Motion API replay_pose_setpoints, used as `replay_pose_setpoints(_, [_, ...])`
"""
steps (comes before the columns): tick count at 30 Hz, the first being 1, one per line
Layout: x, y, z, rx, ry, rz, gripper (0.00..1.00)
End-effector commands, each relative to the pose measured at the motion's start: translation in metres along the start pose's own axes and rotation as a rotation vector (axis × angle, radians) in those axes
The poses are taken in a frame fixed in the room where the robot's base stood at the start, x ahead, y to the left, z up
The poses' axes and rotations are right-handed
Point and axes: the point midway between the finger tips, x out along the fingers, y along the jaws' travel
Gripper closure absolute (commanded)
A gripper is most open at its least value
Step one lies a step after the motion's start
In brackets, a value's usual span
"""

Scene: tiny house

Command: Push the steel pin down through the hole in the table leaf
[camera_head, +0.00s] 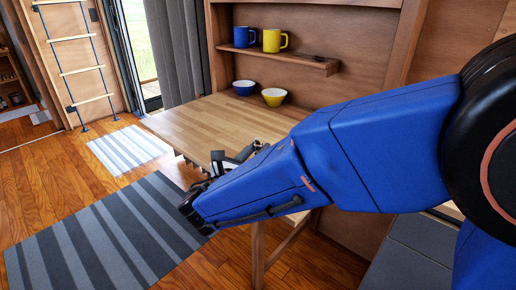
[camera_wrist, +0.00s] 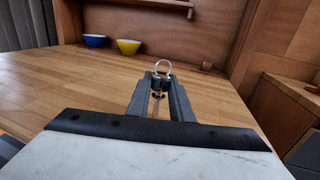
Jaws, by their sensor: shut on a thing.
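The steel pin shows in the wrist view as a bright metal ring (camera_wrist: 163,64) rising between my fingertips. The rest of the pin is mostly hidden by the fingers. My gripper (camera_wrist: 161,84) is shut on the pin, over the wooden table leaf (camera_wrist: 75,85). In the head view my gripper (camera_head: 230,160) is at the near edge of the table leaf (camera_head: 205,118), partly hidden by my blue arm. The hole is not visible, and I cannot tell whether the pin's lower end is in it.
A blue bowl (camera_head: 243,88) and a yellow bowl (camera_head: 274,97) stand at the back of the table. A blue mug (camera_head: 241,37) and a yellow mug (camera_head: 271,40) stand on a shelf above. Striped rugs (camera_head: 105,240) lie on the floor at left.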

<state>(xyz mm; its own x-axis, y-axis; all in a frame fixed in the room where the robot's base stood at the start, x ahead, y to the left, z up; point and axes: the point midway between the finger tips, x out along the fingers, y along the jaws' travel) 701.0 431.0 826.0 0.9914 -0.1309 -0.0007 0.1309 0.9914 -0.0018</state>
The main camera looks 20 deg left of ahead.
Motion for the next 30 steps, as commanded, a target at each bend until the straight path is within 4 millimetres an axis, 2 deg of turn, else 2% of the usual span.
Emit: replay_pose_setpoints(30, [0.000, 0.000, -0.021, -0.001, 0.000, 0.000, 1.00])
